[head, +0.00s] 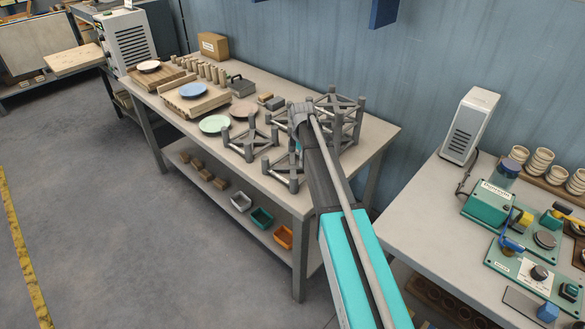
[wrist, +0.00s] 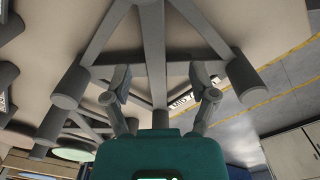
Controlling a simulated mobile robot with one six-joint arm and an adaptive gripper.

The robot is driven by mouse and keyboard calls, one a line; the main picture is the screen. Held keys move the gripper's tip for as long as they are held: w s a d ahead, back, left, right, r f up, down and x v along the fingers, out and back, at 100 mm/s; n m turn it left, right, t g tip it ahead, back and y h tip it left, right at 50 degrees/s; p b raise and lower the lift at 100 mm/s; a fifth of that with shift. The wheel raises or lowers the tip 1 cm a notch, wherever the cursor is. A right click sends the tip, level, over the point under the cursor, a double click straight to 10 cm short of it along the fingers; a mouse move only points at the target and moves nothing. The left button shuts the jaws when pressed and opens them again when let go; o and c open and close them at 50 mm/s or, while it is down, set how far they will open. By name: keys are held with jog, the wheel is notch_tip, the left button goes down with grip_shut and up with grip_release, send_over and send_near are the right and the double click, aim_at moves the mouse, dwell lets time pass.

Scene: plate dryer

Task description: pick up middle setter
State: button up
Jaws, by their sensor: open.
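Several grey setters, open frames with round posts, stand on the long bench in the head view: one at left (head: 250,137), one at the front (head: 284,170), and taller, stacked-looking frames at right (head: 345,112). My forearm covers part of the group, so I cannot tell which is the middle one. In the wrist view, a grey setter (wrist: 153,35) fills the top, its bars spreading towards posts at left and right. My gripper (wrist: 161,76) is open, one finger on either side of its central bar. Contact cannot be told. In the head view my gripper is mostly hidden.
A green plate (head: 214,124), a blue plate (head: 193,90) and a small dark caddy (head: 241,86) lie left of the setters. Coloured bins, including an orange one (head: 284,237), sit on the lower shelf. A second bench with teal devices (head: 488,203) stands at right.

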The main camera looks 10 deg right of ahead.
aim_at(293, 165)
jog(key=f+b, duration=0.3)
jog(key=shift+w+f, duration=0.15)
jog(key=shift+w, duration=0.15)
jog(key=shift+f+b, duration=1)
jog(key=shift+b, duration=0.1)
grip_shut()
